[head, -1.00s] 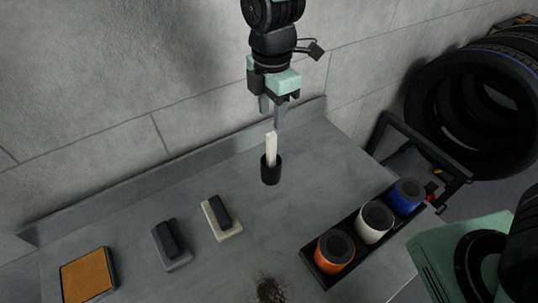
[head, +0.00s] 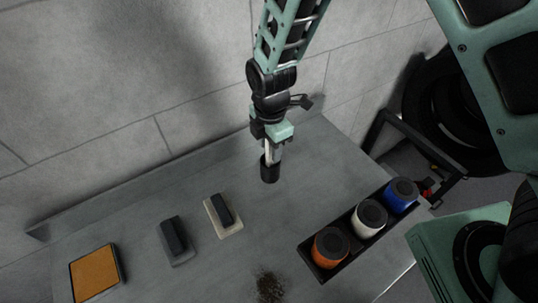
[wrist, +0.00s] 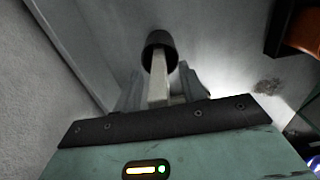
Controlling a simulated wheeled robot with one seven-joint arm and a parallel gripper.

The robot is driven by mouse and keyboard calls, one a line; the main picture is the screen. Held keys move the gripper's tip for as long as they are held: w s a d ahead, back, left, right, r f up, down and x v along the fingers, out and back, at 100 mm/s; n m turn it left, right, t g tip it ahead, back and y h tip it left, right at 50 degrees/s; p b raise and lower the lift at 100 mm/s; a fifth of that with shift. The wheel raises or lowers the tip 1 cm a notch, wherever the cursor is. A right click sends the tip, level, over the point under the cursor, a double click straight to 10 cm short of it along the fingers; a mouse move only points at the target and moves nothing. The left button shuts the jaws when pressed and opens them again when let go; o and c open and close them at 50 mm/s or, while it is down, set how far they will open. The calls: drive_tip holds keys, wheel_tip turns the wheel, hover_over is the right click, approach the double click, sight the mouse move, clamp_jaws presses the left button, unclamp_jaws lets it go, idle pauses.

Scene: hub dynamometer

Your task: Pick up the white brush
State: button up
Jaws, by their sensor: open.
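A white upright stick (head: 267,148), seemingly the white brush's handle, rises from a black cylinder (head: 270,171) on the grey bench. The wrist view shows the white stick (wrist: 158,82) running from the black cylinder (wrist: 159,45) toward my palm. My gripper (head: 271,149) is open, pointing down, with its fingers low around the stick just above the cylinder. In the wrist view one finger stands on each side of it; I cannot tell whether they touch it. Any bristles are hidden.
A cream block with a dark grip (head: 223,216) and a grey one (head: 175,241) lie left of the cylinder, with an orange pad (head: 94,273) farther left. A black tray (head: 306,251) at right holds orange, white and blue containers. Dark debris (head: 269,286) lies in front. A wall stands behind.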

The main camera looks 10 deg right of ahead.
clamp_jaws()
